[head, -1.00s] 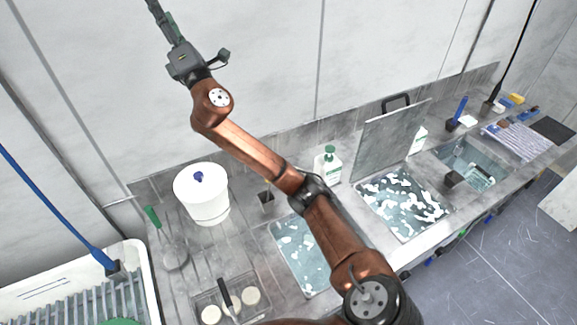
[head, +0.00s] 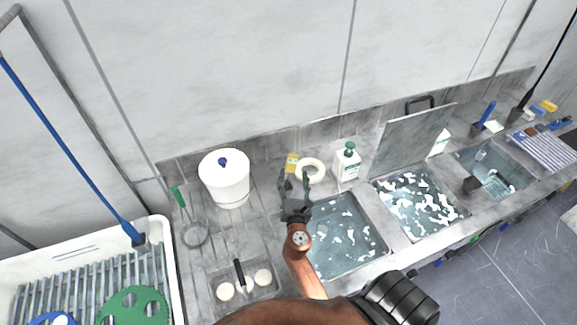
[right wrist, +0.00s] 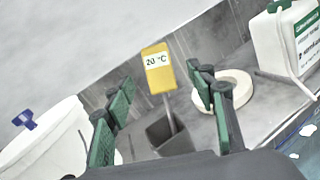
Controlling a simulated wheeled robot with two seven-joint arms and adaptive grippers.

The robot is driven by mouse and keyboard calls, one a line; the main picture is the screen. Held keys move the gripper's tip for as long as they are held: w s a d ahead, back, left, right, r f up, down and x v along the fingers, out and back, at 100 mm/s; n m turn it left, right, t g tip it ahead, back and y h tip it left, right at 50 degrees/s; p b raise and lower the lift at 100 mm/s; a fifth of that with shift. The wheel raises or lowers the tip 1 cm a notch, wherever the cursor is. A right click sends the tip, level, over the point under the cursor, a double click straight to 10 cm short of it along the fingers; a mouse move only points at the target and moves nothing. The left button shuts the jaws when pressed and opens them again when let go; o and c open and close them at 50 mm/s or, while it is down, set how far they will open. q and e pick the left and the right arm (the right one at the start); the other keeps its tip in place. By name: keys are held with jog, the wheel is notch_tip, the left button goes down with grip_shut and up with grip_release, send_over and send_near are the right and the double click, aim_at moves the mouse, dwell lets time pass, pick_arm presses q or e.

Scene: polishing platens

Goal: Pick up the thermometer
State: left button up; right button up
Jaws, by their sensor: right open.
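The thermometer (right wrist: 158,70) has a yellow head marked "20 °C" and a thin grey stem. It leans in a small grey square cup (right wrist: 170,137) in the right wrist view. Its yellow head (head: 292,162) also shows in the head view, near the back wall. My right gripper (head: 294,180) is open and empty, just in front of the thermometer. In the right wrist view its two green-padded fingers (right wrist: 155,98) stand on either side of the thermometer, apart from it. In the head view the gripper hides the cup. My left gripper is not in view.
A white lidded tub (head: 224,180) stands left of the gripper. A cream ring (head: 310,169) lies close to the right, then a white bottle with a green cap (head: 347,163). A water-filled basin (head: 345,240) is in front. A whisk-like tool (head: 194,232) lies left.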

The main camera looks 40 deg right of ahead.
aim_at(292, 165)
jog(key=x, duration=0.2)
jog(key=shift+w+d+f, duration=0.15)
jog(key=shift+d+f, duration=0.1)
jog(key=shift+d, duration=0.05)
jog(key=x, duration=0.4)
jog(key=shift+w+a, duration=0.25)
jog(key=shift+w, duration=0.1)
jog(key=shift+w+d, duration=0.3)
jog(key=shift+c, duration=0.7)
jog(key=c, duration=1.1)
